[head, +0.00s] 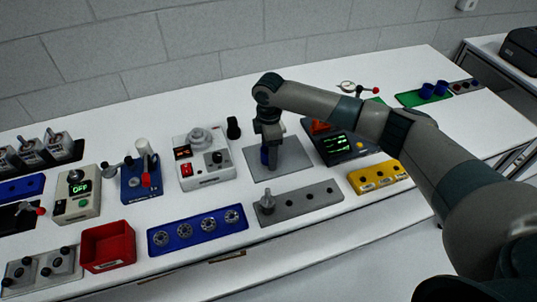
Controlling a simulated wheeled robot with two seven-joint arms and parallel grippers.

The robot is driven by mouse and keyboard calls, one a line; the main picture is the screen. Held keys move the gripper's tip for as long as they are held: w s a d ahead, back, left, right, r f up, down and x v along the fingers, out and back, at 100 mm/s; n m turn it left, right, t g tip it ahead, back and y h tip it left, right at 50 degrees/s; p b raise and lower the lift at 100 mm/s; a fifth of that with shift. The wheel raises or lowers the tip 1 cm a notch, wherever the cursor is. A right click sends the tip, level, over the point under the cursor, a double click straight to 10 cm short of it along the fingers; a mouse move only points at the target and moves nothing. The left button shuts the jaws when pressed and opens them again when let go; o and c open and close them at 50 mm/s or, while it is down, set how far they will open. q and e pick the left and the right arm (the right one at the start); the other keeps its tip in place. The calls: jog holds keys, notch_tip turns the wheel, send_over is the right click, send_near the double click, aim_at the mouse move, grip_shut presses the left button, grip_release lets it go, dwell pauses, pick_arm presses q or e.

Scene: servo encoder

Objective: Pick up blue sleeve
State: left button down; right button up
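My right arm comes in from the right, and its gripper (268,154) points down over a grey square plate (292,168). A dark blue piece (264,155) shows at the fingers, just above or on the plate; the fingers and wrist hide most of it. I cannot tell whether the fingers are closed on it. Two blue sleeves, a left one (426,91) and a right one (441,88), stand upright on a green mat (409,99) at the far right, away from the gripper. My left gripper is not in view.
Close around the plate are a grey device with a red switch (208,169), a dark screen unit (338,146), a grey strip with holes (300,204) and a yellow block (378,178). A red bin (107,246) and blue tray (160,240) stand front left.

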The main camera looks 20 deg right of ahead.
jog(key=c, duration=1.1)
jog(key=shift+r, duration=0.1)
jog(key=shift+r+b, duration=0.4)
jog(key=shift+r, duration=0.05)
jog(key=r, duration=0.1)
jog(key=r+b, duration=0.1)
jog(key=r, duration=0.1)
jog(key=shift+s+d+b, duration=0.2)
jog(key=shift+d+b, duration=0.05)
jog(key=shift+b, duration=0.1)
jog(key=s+d+r+b, duration=0.3)
jog(key=s+d+r, duration=0.4)
jog(key=s, duration=0.1)
jog(key=shift+d, duration=0.3)
jog(key=shift+s+a, duration=0.1)
